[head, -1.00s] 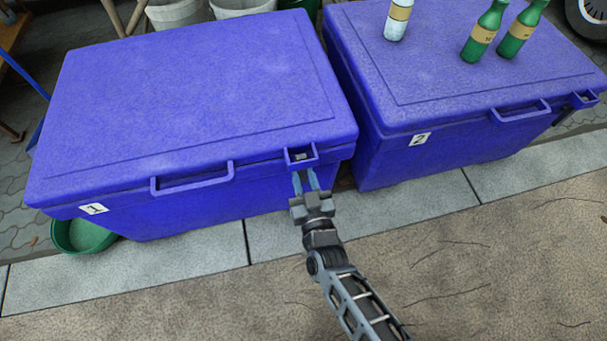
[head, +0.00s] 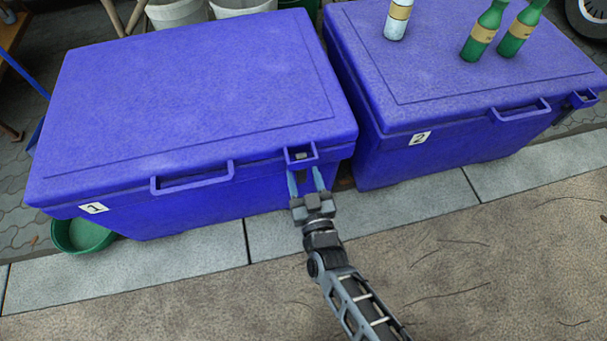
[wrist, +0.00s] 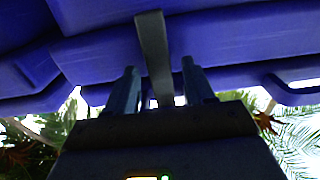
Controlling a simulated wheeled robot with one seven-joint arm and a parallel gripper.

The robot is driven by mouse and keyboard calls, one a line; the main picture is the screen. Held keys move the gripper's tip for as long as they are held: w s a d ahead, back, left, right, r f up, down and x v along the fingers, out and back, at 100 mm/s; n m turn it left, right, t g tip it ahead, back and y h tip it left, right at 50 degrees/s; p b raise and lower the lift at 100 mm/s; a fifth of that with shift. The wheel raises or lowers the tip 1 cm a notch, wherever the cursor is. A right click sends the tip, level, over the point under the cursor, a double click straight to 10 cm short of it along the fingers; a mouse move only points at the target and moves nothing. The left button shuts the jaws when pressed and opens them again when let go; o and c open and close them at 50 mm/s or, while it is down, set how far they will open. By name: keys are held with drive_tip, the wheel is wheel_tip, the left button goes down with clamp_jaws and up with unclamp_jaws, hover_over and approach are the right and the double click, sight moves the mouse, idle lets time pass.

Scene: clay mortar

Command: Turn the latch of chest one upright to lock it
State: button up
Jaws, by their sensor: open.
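Chest one (head: 190,95) is a blue lidded box on the left with a white "1" label (head: 94,208). Its latch is a grey bar set at the square bracket (head: 301,155) on the lid's front right; only a small grey part (head: 302,155) shows clearly in the head view. In the wrist view the latch (wrist: 152,45) runs down the picture between my two fingers, with a gap visible on both sides. My gripper (head: 305,180) is open just below the bracket, and it also shows in the wrist view (wrist: 158,75).
A second blue chest (head: 450,75) with a "2" label stands close on the right, with several bottles on its lid. A handle (head: 192,180) juts from chest one's front. A green bowl (head: 82,236) lies by its left corner. The ground in front is clear.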

drive_tip(key=p+v, duration=0.1)
drive_tip(key=v, duration=0.6)
drive_tip(key=shift+s, duration=0.2)
drive_tip(key=shift+d, duration=0.1)
drive_tip(key=s+d+r+m+h, duration=0.1)
drive_tip(key=s+d+r, duration=0.2)
drive_tip(key=s+d, duration=0.35)
drive_tip(key=s+d+r+m+h, duration=0.1)
drive_tip(key=s+d+r, duration=0.25)
drive_tip(key=s, duration=0.55)
drive_tip(key=s+d+r+m+g+h, duration=0.1)
drive_tip(key=s+d+r+g+h, duration=0.1)
drive_tip(key=s+d+r, duration=0.75)
drive_tip(key=s+r+p, duration=0.2)
drive_tip(key=r+p, duration=0.9)
drive_tip(key=r, duration=0.5)
drive_tip(key=s+d+r+h+p, duration=0.1)
drive_tip(key=s+r+p, duration=0.1)
drive_tip(key=r+p, duration=0.9)
wheel_tip(320, 180, up, 7)
drive_tip(key=shift+s+f+g+p, duration=0.15)
drive_tip(key=shift+s+g+p, duration=0.15)
drive_tip(key=shift+d, duration=0.1)
